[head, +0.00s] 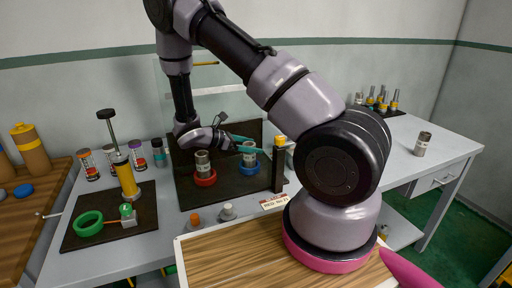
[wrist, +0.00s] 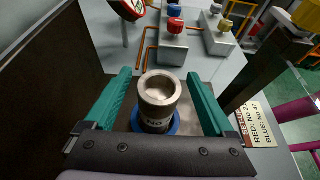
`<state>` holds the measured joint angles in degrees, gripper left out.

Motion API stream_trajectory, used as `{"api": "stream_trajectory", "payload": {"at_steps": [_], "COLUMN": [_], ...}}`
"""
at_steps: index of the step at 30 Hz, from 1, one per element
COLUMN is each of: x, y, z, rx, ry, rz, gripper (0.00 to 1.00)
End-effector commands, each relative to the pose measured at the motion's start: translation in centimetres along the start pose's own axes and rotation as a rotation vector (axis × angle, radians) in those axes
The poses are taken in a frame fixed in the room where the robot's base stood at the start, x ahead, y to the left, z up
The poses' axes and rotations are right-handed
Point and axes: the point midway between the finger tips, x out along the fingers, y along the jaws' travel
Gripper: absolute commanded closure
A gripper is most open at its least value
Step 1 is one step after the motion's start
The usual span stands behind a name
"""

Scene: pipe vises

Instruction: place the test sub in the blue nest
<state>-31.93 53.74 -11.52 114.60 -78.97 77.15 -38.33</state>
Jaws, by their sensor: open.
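A grey metal sub (head: 249,157) stands upright inside the blue nest (head: 250,168) on the dark board. In the wrist view, this sub (wrist: 158,92) shows its open top and a dark printed mark, with the blue nest (wrist: 172,126) around its foot. My gripper (wrist: 163,90) is open, its green fingers on either side of the sub with gaps visible. In the head view, my gripper (head: 246,144) is at the sub's upper part. A similar sub (head: 203,163) stands in the red nest (head: 204,179) to the left.
A dark post (head: 279,168) stands right of the blue nest, near a small label card (head: 273,202). A left mat (head: 141,225) holds a green ring and a yellow-bodied tool. Several striped cylinders stand behind it. Another metal cylinder (head: 422,144) stands on the right table.

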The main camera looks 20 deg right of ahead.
Motion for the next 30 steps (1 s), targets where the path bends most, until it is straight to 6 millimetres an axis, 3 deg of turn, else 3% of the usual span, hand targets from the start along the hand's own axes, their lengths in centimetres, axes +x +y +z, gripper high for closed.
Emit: {"api": "stream_trajectory", "payload": {"at_steps": [6, 12, 21, 26, 30], "x": [-5.0, -8.3, -9.6, -9.9, -10.5], "y": [0.1, 0.1, -0.1, -0.8, -2.7], "z": [0.0, 0.0, 0.3, 3.2, 7.7], "rx": [0.003, 0.003, 0.011, 0.125, 0.328], "ry": [0.002, 0.001, 0.009, 0.112, 0.288], "rz": [0.004, 0.003, -0.007, -0.073, -0.189], "gripper": [0.11, 0.11, 0.11, 0.11, 0.11]}}
